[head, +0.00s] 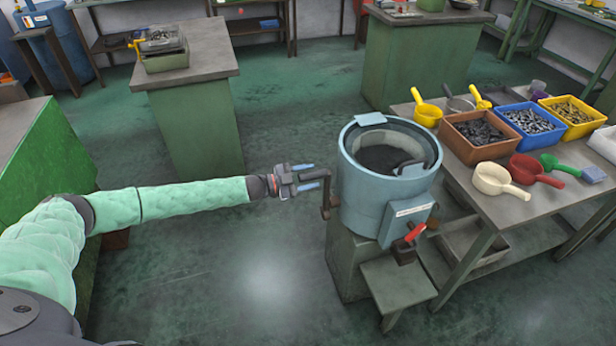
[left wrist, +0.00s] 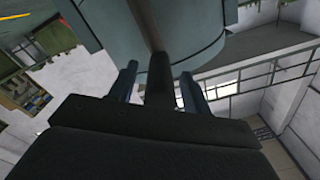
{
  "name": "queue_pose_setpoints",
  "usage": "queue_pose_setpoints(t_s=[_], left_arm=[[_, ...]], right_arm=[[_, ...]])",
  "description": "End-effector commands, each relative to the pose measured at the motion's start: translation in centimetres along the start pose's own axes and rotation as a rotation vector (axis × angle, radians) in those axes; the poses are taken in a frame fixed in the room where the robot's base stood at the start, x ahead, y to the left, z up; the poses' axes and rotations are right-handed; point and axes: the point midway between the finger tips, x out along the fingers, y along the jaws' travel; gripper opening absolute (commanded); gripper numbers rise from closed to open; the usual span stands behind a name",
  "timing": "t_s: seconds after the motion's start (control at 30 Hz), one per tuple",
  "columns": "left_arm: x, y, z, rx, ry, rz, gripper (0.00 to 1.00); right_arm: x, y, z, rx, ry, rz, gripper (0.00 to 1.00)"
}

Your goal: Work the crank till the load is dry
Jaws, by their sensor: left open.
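A light blue drum (head: 362,192) stands on a grey-green block, with a clear lid and a dark load (head: 382,158) inside. A dark crank (head: 325,200) sticks out of its left side. My left gripper (head: 318,176) reaches in from the left, its blue fingers open beside the crank. In the left wrist view the crank's dark grip (left wrist: 160,80) shows between the two open fingers (left wrist: 158,88), with gaps on both sides. The crank's arm runs on from it toward the drum wall (left wrist: 195,30). My right gripper is not in view.
A red-handled lever (head: 415,233) and a low stand (head: 398,285) are at the drum's front. The right table (head: 520,208) holds bins of metal parts and several scoops. A green bench (head: 195,125) stands back left. The floor between is clear.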

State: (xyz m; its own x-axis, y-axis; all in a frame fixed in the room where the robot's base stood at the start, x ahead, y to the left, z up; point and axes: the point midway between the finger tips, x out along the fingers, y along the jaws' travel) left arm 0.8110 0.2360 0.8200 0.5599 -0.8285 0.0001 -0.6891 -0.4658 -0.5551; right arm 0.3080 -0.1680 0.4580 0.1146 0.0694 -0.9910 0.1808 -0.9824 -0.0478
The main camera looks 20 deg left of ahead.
Motion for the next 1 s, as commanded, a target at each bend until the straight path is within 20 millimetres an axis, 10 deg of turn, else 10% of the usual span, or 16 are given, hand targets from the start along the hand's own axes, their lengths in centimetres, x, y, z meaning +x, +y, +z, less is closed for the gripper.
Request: queue_pose_setpoints(t_s=[0.3,0.7,1.0], left_arm=[[0.0,0.0,0.0,0.0,0.0,0.0,0.0],[-0.1,1.0,-0.3,0.055,-0.001,0.0,0.0],[-0.1,4.3,-1.6,0.26,0.001,0.0,0.0]], right_arm=[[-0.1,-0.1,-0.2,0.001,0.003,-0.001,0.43],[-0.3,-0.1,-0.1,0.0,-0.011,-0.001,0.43],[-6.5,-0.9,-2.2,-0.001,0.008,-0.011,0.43]])
